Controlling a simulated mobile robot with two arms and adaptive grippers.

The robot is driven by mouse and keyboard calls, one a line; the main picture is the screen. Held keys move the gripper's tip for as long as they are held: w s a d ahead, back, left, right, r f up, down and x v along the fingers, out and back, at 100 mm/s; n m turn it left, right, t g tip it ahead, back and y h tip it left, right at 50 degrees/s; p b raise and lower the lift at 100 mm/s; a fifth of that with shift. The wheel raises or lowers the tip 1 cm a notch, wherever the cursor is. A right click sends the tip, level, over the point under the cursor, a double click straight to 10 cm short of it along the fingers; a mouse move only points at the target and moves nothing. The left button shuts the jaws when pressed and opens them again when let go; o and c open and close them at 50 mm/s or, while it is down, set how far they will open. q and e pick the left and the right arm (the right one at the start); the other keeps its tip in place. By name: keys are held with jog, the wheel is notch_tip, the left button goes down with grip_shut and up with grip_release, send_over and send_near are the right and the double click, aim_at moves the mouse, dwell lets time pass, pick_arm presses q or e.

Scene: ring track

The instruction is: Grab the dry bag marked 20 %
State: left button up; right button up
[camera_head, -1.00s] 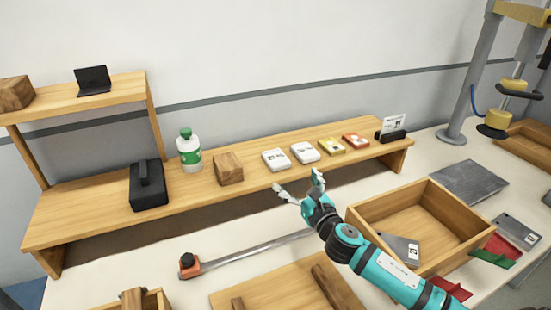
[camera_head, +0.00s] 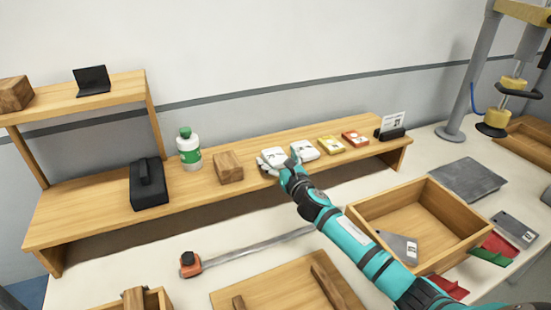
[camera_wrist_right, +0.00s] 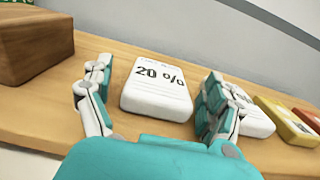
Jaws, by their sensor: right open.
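The dry bag marked 20 % is a small white packet with dark print; it lies on the wooden shelf in the head view (camera_head: 272,153), partly hidden by my gripper. In the right wrist view the bag (camera_wrist_right: 158,87) lies between the two fingers, its label readable. My right gripper (camera_head: 281,163) is open at the shelf's front edge, its fingers on either side of the bag; it also shows in the wrist view (camera_wrist_right: 155,103). I cannot tell whether a finger touches the bag. A second white packet (camera_head: 305,150) lies just right of the right finger. My left gripper is out of view.
A wooden block (camera_head: 228,167) stands left of the bag. A yellow packet (camera_head: 331,145) and an orange packet (camera_head: 355,138) lie further right. A green-and-white bottle (camera_head: 189,149) and a black case (camera_head: 148,185) stand left. An open wooden box (camera_head: 365,225) sits below my arm.

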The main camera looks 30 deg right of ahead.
jog(key=c, duration=1.2)
jog(key=shift+r, duration=0.1)
